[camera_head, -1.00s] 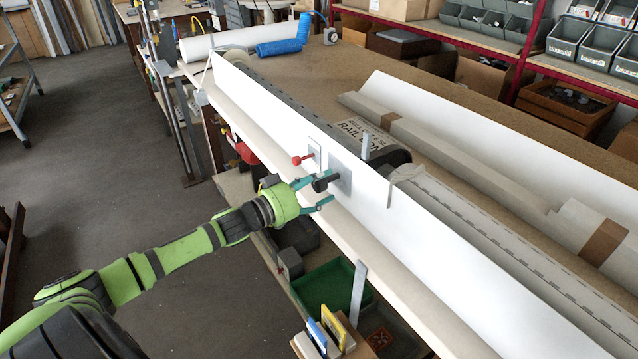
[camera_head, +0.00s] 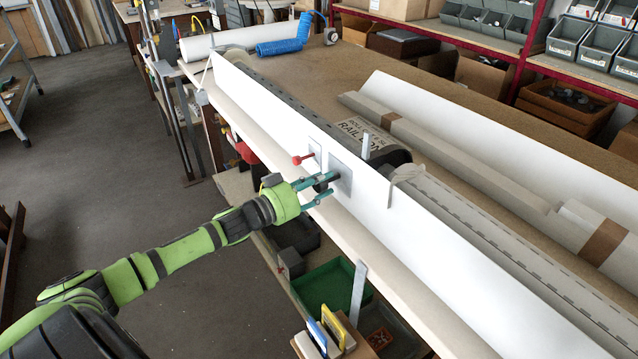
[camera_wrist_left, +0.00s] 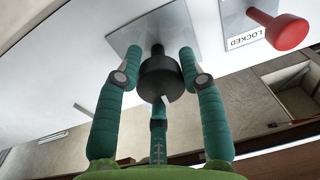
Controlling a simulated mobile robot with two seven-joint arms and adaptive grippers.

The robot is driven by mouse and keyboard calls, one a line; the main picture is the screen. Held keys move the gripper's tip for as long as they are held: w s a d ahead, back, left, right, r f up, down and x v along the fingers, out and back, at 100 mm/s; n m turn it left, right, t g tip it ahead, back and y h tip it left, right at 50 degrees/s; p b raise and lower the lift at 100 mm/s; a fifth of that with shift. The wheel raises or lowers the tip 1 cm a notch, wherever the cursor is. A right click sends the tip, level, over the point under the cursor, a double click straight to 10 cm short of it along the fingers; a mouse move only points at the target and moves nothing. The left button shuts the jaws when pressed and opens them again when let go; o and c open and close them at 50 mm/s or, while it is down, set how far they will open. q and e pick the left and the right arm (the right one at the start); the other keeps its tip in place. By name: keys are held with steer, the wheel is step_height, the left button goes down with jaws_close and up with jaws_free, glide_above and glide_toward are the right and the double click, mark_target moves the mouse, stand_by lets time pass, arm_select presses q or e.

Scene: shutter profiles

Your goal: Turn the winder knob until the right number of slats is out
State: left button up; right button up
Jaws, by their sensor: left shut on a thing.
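The winder knob (camera_wrist_left: 160,78) is a black round knob on a grey square plate (camera_wrist_left: 143,32) fixed to the long white panel (camera_head: 440,225). My left gripper (camera_head: 326,187) is shut on the knob, as the left wrist view shows, with its teal fingers around the knob. A small white mark shows on the knob's near rim. A red lever knob (camera_head: 303,159) is beside it on a small plate; in the left wrist view the red knob (camera_wrist_left: 287,31) is by a label reading LOCKED. A slatted grey profile (camera_head: 470,230) runs behind the panel. My right gripper is out of view.
The bench (camera_head: 410,84) carries wrapped rolls (camera_head: 440,135) and a blue coiled hose (camera_head: 285,46). A green crate (camera_head: 325,287) and a holder with yellow and blue pieces (camera_head: 333,328) are below the front edge. Open floor lies to the left.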

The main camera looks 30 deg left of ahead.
arm_select(q)
steer(key=m, duration=0.5)
steer(key=shift+f, duration=0.1)
steer(key=m, duration=0.4)
steer(key=shift+m+h+b, duration=0.3)
steer(key=shift+m+b, duration=0.1)
steer(key=m+b, duration=0.1)
steer(key=m, duration=0.4)
steer(key=shift+m+h+b, duration=0.3)
steer(key=shift+m+b, duration=0.05)
steer(key=shift+m, duration=0.05)
steer(key=shift+a+m+b, duration=0.1)
steer(key=shift+m+b, duration=0.55)
steer(key=shift+m, duration=1.35)
steer(key=shift+r, duration=0.2)
steer(key=o, duration=1.1)
steer(key=shift+w, duration=0.1)
steer(key=shift+o, duration=0.2)
